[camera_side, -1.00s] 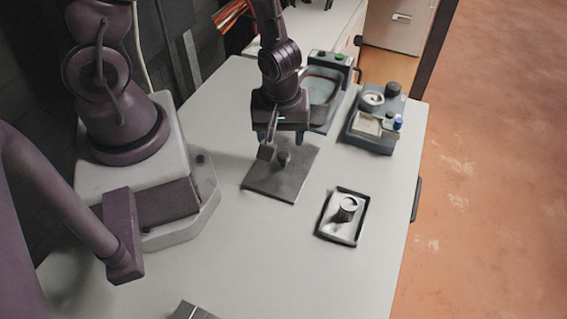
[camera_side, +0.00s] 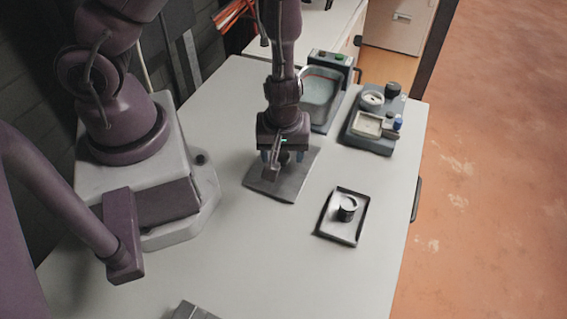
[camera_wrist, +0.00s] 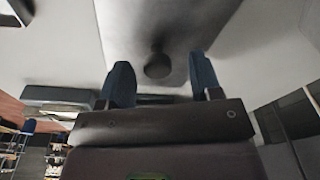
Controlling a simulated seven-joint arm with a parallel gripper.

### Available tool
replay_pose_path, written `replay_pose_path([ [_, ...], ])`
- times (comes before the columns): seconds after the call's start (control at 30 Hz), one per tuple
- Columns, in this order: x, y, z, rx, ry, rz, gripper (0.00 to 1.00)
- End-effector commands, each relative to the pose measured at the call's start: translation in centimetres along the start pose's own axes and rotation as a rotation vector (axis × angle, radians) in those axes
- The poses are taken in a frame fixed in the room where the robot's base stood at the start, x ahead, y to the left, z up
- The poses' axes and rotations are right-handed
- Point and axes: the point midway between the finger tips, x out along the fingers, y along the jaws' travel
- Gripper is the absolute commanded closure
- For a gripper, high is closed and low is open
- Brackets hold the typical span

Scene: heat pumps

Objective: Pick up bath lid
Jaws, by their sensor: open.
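The bath lid is a flat dark grey plate (camera_side: 290,187) lying on the white table, partly hidden under my gripper in the side view. In the wrist view, the lid (camera_wrist: 205,22) has a dark round knob (camera_wrist: 158,66). My gripper (camera_side: 284,160) points down, low over the lid. In the wrist view its two blue fingers (camera_wrist: 161,64) are apart, one on each side of the knob. I cannot tell whether either finger touches the knob. The bath (camera_side: 319,98), an open tub with a red line inside, stands just behind the lid.
A grey device (camera_side: 373,122) with round parts and a blue cap stands right of the bath. A small metal tray (camera_side: 340,229) with a cup (camera_side: 347,208) is at the right front. A grey object (camera_side: 193,311) is at the bottom edge. The front middle table is clear.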

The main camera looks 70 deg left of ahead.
Motion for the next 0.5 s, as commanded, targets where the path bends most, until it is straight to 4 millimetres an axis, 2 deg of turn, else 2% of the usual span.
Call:
replay_pose_path([
  [0.23, 1.2, 0.0, 0.0, -0.002, -0.001, 0.0, 0.41],
  [0.5, 1.6, 0.2, 0.0, -0.003, -0.002, 0.012, 0.41],
])
